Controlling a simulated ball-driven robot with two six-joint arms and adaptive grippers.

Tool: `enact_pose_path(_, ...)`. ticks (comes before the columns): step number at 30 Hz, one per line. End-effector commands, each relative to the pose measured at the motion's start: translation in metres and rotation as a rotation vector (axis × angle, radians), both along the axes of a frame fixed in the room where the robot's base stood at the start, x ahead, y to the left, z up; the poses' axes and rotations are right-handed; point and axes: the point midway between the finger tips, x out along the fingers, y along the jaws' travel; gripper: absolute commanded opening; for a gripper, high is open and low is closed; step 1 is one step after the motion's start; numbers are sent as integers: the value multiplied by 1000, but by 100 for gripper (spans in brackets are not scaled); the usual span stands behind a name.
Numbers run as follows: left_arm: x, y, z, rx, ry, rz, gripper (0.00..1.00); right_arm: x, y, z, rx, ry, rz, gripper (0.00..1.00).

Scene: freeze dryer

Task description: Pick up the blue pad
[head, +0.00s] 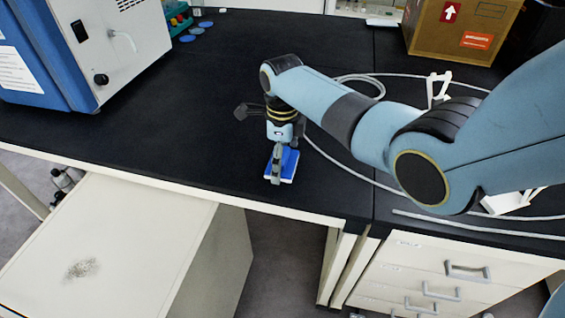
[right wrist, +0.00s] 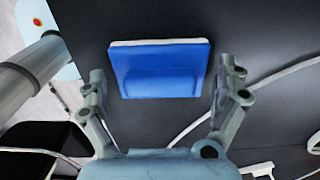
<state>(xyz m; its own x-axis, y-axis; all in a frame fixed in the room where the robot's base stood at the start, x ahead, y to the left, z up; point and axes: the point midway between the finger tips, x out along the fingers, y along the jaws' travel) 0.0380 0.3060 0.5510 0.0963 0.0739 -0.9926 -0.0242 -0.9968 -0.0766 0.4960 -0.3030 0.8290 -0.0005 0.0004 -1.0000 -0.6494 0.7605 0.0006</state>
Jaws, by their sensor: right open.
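The blue pad (head: 290,163) lies on the black bench top near its front edge. It has a pale layer along one side. In the right wrist view the blue pad (right wrist: 160,72) sits between and slightly beyond the fingertips. My right gripper (head: 281,165) reaches down over the pad, and one finger hides part of it in the head view. In the right wrist view my right gripper (right wrist: 160,75) is open, with one finger on each side of the pad and gaps between. My left gripper is not in view.
A white and blue machine (head: 95,50) stands at the back left, with blue discs (head: 196,30) near it. A cardboard box (head: 460,30) is at the back right. A grey cable (head: 330,155) loops behind and right of the pad. Drawers (head: 430,278) sit below the bench.

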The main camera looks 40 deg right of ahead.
Motion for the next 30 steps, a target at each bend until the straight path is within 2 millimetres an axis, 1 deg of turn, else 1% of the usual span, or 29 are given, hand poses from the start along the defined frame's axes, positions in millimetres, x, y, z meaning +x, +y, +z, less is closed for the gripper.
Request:
enact_pose_path(5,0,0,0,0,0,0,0,0,0,0,0,0,0,100)
enact_pose_path(6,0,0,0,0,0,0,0,0,0,0,0,0,0,97)
enact_pose_path(15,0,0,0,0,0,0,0,0,0,0,0,0,0,58)
enact_pose_path(16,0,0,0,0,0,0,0,0,0,0,0,0,0,54)
enact_pose_path(17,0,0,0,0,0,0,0,0,0,0,0,0,0,52)
enact_pose_path(25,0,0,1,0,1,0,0,0,0,2,-1,-1,0,52)
enact_pose_path(29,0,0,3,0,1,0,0,0,0,12,0,-1,0,52)
enact_pose_path(30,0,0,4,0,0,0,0,1,0,18,-1,-3,0,52)
